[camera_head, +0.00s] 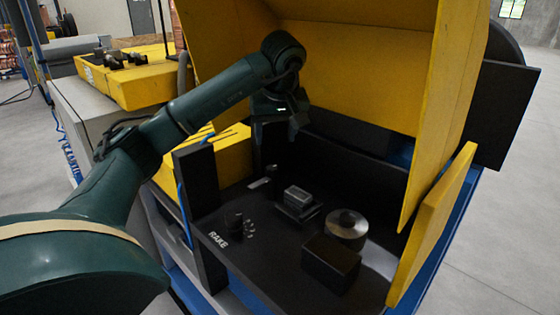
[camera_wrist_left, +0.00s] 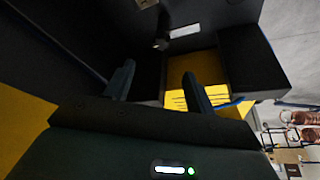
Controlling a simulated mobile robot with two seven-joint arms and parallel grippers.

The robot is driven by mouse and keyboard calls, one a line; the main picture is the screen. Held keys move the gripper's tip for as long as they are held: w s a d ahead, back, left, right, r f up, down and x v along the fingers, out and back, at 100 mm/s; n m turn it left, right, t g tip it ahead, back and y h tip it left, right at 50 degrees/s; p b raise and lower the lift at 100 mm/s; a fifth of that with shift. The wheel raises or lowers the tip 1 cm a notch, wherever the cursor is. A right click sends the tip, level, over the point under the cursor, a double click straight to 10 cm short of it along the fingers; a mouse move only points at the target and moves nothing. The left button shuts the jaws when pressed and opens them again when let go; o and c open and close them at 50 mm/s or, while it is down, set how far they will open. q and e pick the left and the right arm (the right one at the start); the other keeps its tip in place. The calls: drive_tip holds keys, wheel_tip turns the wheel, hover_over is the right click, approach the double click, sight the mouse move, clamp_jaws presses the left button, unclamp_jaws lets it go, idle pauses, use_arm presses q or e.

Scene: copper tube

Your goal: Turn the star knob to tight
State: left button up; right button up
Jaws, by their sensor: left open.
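My left gripper (camera_head: 281,128) hangs from its arm inside the yellow-hooded machine, above the back left of the black panel. In the left wrist view its two fingers are apart with nothing between them (camera_wrist_left: 158,84). A small dark knob (camera_head: 271,170) stands on the panel beside a pale label, below the gripper. A similar small knob (camera_wrist_left: 160,44) shows beyond the fingertips in the wrist view, apart from them. A dark dial knob (camera_head: 235,219) with pale dots stands near the word RAKE. I cannot tell for certain which is the star knob. My right gripper is not in view.
A grey-topped block (camera_head: 298,197), a round metal disc (camera_head: 346,225) and a black box (camera_head: 331,262) stand on the panel. The raised yellow hood (camera_head: 350,75) and the right yellow flap (camera_head: 432,230) enclose it. A black post (camera_head: 198,190) stands at the left.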

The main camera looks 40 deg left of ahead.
sight(272, 168)
use_arm(q)
drive_tip(key=x, duration=1.2)
drive_tip(key=shift+s, duration=0.15)
drive_tip(key=shift+c, duration=0.5)
clamp_jaws()
